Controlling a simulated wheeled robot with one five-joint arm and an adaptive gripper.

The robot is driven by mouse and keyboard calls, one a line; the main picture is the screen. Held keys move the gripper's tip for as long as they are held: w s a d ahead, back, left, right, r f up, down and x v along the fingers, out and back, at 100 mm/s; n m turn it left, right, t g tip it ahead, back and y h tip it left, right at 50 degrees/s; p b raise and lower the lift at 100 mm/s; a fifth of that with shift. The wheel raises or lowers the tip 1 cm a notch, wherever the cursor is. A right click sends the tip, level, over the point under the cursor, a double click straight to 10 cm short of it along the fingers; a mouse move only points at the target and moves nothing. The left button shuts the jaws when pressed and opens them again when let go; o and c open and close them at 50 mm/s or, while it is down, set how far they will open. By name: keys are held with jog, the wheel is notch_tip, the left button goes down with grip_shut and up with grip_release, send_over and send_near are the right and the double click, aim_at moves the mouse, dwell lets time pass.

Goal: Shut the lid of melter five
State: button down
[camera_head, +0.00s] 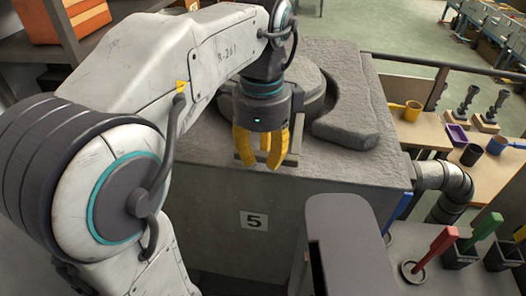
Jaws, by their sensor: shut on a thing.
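Melter five (335,178) is a large grey block with a "5" plate (254,221) on its front face. On its top is a round grey lid (306,78), partly hidden behind my wrist. A grey bar handle (292,158) shows at the front, beside my fingers. My gripper (262,164), with yellow fingers pointing down, is shut on this handle near the front top edge. The fingers and wrist hide much of the handle and the lid's front. I cannot tell how far the lid is from fully closed.
A thick grey slab (345,127) curves around the lid's right side. A ribbed pipe (443,178) leaves the melter at right. A bench at lower right carries red (437,246) and green (486,229) handled tools. An orange box (67,20) sits on a shelf at upper left.

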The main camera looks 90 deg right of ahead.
jog(key=shift+s+d+f, duration=0.1)
jog(key=shift+s+d, duration=0.15)
jog(key=shift+s, duration=0.05)
jog(key=c, duration=0.9)
grip_release()
jog(key=shift+s+d, duration=0.2)
jog(key=shift+c, duration=0.2)
jog(key=shift+r, duration=0.2)
notch_tip(320, 180, up, 12)
jog(key=shift+f, duration=0.15)
dwell(0.5)
